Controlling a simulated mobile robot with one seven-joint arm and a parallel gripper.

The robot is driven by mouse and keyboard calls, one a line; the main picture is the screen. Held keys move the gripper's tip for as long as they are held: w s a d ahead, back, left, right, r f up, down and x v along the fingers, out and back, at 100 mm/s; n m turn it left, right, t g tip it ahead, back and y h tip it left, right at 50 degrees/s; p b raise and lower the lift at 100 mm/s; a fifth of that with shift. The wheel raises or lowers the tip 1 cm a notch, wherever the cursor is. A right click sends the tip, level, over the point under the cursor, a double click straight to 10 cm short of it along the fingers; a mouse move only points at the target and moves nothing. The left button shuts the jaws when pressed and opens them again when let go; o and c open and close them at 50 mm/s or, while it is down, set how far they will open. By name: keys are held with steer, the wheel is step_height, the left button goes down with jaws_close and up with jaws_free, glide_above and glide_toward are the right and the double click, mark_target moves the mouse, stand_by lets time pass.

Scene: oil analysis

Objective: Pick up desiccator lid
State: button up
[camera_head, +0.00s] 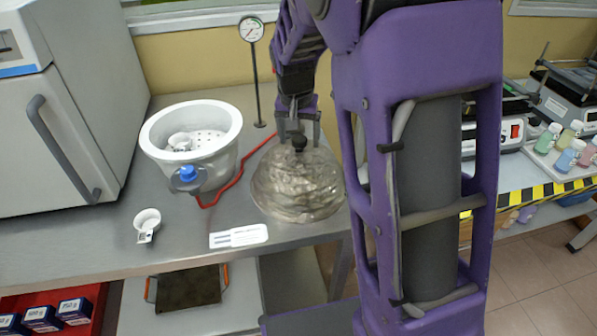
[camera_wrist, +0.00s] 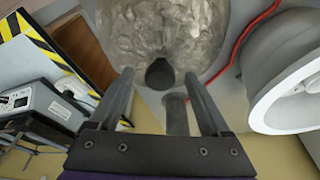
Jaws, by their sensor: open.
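In the wrist view my gripper (camera_wrist: 160,80) is open, and the black knob (camera_wrist: 160,74) shows between the fingertips with a gap on each side. The lid (camera_wrist: 165,30) fills the top middle there. Contact with the knob is not visible.
A white oven (camera_head: 60,110) stands at left.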

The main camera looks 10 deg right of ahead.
steer(key=shift+x, duration=0.75)
jaws_close()
steer(key=shift+s+a+f, duration=0.1)
stand_by(0.8)
